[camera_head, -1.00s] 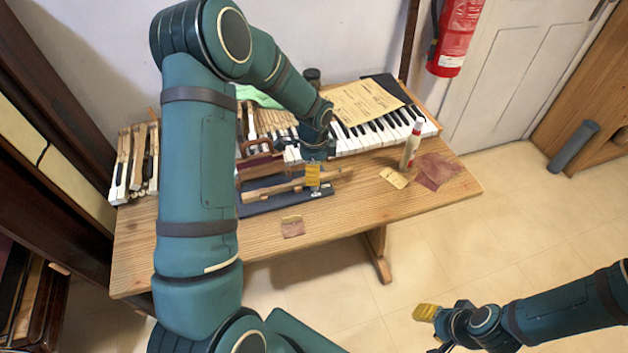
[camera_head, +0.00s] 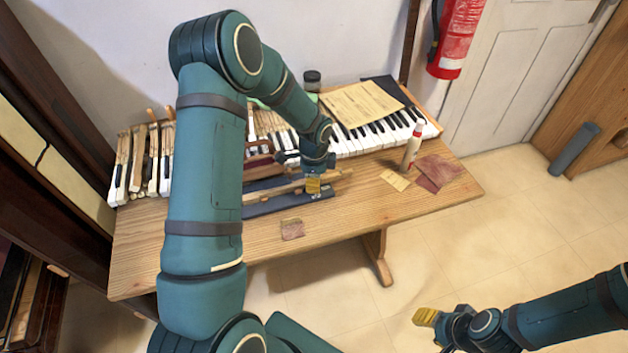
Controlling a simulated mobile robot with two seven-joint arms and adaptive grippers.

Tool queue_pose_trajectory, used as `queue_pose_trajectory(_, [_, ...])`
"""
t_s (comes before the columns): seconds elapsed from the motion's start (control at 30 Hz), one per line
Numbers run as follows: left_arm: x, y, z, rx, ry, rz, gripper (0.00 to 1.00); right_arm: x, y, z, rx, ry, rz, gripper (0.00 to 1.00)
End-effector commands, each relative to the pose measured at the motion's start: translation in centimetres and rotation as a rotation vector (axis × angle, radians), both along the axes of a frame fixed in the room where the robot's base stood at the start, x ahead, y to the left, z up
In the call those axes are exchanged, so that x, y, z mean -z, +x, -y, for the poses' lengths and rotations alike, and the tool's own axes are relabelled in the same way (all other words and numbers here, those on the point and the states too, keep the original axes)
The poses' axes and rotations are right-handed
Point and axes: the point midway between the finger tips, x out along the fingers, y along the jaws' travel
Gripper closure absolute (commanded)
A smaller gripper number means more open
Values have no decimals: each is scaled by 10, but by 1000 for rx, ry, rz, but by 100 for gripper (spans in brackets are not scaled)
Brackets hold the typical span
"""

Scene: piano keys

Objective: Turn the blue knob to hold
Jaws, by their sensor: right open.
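I cannot make out a blue knob in the head view. A wooden fixture on a dark blue-grey base (camera_head: 285,203) lies on the table, in front of the piano keys. My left gripper (camera_head: 313,186), with yellow fingertips pointing down, is over the right part of this fixture. Its fingertips are too small to show a gap, and I cannot tell whether they touch anything. My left arm hides part of the table and the fixture's left end. My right gripper (camera_head: 426,317), with yellow fingertips, is open and empty over the floor at lower right.
The wooden table (camera_head: 345,210) holds piano keys (camera_head: 385,134), a paper sheet (camera_head: 360,103), a white bottle (camera_head: 412,146), a dark-lidded jar (camera_head: 312,80), reddish cloth pieces (camera_head: 440,170) and a yellow card (camera_head: 395,180). The table's front right is clear.

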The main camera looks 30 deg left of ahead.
Motion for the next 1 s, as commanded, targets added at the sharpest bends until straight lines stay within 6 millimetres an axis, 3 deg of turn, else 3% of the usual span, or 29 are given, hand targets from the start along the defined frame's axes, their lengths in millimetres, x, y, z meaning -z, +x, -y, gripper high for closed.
queue_pose_trajectory(0.47, [0,0,0,-160,1,2,100,5,-1,0,-2,0,-3,53])
queue_pose_trajectory(1.0, [0,0,0,-660,1,1,100,15,-5,-1,-8,2,-11,53])
